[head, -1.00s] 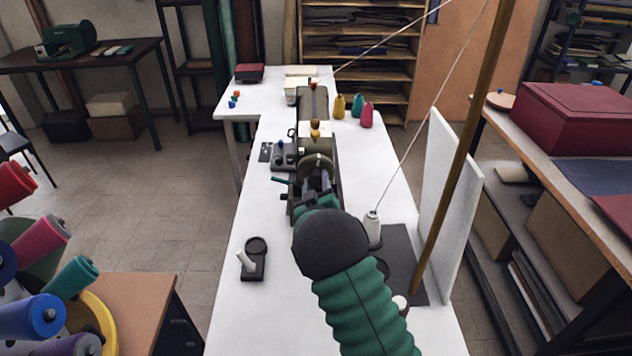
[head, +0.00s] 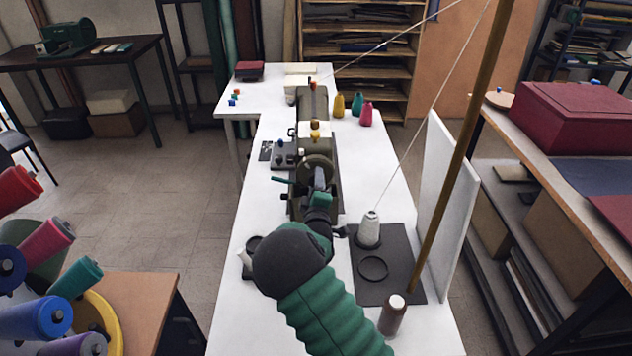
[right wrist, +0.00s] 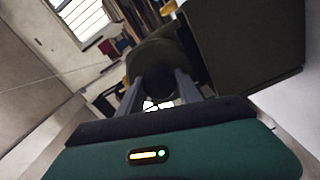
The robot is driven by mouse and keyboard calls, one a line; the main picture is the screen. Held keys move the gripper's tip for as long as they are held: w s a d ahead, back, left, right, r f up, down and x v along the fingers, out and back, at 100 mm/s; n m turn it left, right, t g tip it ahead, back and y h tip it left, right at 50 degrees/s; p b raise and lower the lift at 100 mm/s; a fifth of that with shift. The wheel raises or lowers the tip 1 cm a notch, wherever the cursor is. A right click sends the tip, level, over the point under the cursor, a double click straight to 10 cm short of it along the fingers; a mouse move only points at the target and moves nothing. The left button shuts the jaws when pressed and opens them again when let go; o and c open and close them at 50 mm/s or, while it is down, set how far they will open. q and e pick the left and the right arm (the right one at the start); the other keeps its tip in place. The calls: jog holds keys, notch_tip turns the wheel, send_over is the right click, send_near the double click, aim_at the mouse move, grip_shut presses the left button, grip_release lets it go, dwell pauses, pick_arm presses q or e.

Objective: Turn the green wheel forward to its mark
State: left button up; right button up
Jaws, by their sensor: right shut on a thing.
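The olive-green sewing machine (head: 312,104) stands along the white table. Its round green wheel (head: 317,165) is at the near end, facing me. My right gripper (head: 320,178) is at the wheel, with its arm coming in from below. In the right wrist view, the gripper's two grey fingers (right wrist: 160,94) stand either side of the dark round wheel (right wrist: 152,58) and are shut on its near part. The fingertips are partly hidden there. I cannot make out a mark on the wheel. My left gripper is not in view.
A white thread cone (head: 369,230) stands on a dark mat (head: 396,243) beside a brown pole (head: 455,165). A brown spool (head: 393,315) stands at the mat's near edge. A white upright panel (head: 447,200) lines the right. Colored spools (head: 45,318) crowd the lower left.

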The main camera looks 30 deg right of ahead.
jog(key=shift+s+a+f+n, duration=0.15)
jog(key=shift+f+n, duration=0.15)
jog(key=shift+f, duration=0.2)
jog(key=o, duration=1.3)
jog(key=shift+o, duration=0.3)
jog(key=shift+r, duration=0.2)
jog(key=shift+r, duration=0.1)
jog(key=p+v, duration=0.3)
jog(key=v, duration=1.3)
jog(key=shift+s+a, duration=0.2)
jog(key=shift+s, duration=0.1)
